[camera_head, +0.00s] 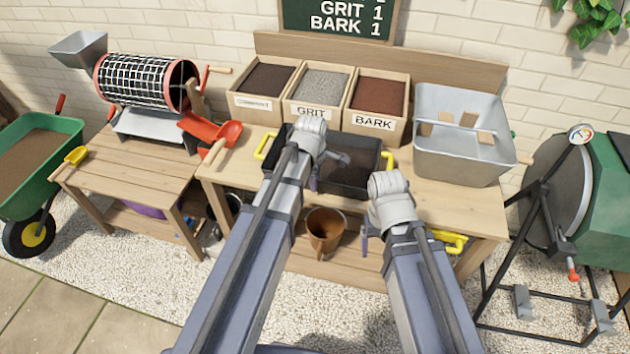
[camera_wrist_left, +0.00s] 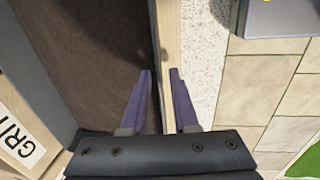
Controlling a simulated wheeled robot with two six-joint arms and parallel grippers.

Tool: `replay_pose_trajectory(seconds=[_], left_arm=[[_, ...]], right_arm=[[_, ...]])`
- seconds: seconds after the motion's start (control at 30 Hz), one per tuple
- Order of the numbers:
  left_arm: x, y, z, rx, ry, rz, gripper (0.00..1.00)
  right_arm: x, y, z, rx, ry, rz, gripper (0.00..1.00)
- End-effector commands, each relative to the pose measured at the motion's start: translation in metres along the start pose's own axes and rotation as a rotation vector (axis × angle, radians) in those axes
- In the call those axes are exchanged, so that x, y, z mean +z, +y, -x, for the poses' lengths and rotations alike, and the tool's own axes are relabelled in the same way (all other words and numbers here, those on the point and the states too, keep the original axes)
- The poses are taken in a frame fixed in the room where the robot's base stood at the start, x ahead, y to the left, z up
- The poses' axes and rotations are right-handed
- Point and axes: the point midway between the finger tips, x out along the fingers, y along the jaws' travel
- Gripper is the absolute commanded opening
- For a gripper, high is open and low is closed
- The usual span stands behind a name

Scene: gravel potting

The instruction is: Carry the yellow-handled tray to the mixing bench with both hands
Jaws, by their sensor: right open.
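The black tray (camera_head: 350,174) with dark contents lies on the right-hand wooden bench (camera_head: 440,202), in front of the bins. Its yellow handles show at its left end (camera_head: 264,147) and right end (camera_head: 389,161). My left gripper (camera_head: 314,182) is over the tray, its arm hiding part of it. In the left wrist view my left gripper (camera_wrist_left: 161,73) is open and empty, with the tray (camera_wrist_left: 85,60) to its left and the bench edge below it. My right gripper (camera_head: 364,242) is open, in front of the bench's front edge, apart from the tray; its fingers are partly hidden.
Bins of compost (camera_head: 241,108), grit (camera_head: 293,110) and bark (camera_head: 372,122) stand behind the tray. A grey tub (camera_head: 460,158) stands to its right, a red scoop (camera_head: 226,140) to its left. A brown pot (camera_head: 325,232) is lower down. A drum sieve (camera_head: 140,80) is on the left bench.

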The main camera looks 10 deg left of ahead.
Motion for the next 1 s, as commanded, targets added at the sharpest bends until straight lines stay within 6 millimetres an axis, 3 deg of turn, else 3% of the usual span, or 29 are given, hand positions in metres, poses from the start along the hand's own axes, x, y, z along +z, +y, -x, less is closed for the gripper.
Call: replay_pose_trajectory(seconds=[0.53, 1.0], left_arm=[[0.000, 0.001, 0.011, 0.000, 0.000, 0.000, 0.36], [0.000, 0.001, 0.076, 0.000, 0.000, 0.000, 0.36]], right_arm=[[0.001, 0.001, 0.011, 0.000, 0.000, 0.000, 0.85], [0.004, 0.007, 0.075, 0.000, 0.000, 0.000, 0.85]])
